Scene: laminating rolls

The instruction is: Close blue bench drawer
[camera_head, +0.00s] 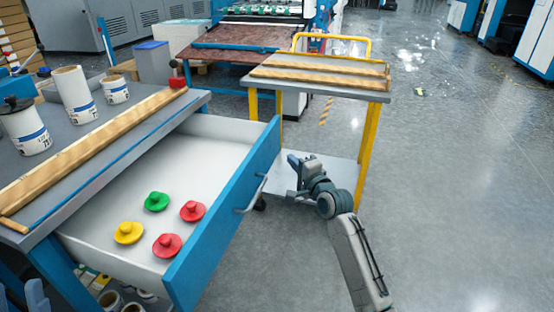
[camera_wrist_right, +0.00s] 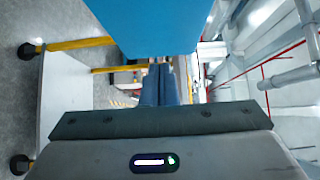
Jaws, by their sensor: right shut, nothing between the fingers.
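The blue bench drawer (camera_head: 222,222) stands pulled far out of the bench (camera_head: 120,150), its blue front facing right with a pale bar handle (camera_head: 251,196). Inside lie two red knobbed discs, one green and one yellow. My right gripper (camera_head: 292,161) is shut and empty, just right of the drawer front's far end; I cannot tell whether it touches. In the right wrist view its fingers (camera_wrist_right: 160,84) are together, with a blue panel (camera_wrist_right: 155,28), likely the drawer front, close above. A blue-grey piece at the bottom left (camera_head: 35,297) looks like my left gripper; its jaws are unclear.
White tubs and a roll (camera_head: 73,88) stand on the bench top beside a long wooden strip (camera_head: 100,143). A yellow-framed cart (camera_head: 318,88) with wooden strips stands behind my right gripper. Loose rolls lie under the drawer. The floor (camera_head: 450,190) at right is clear.

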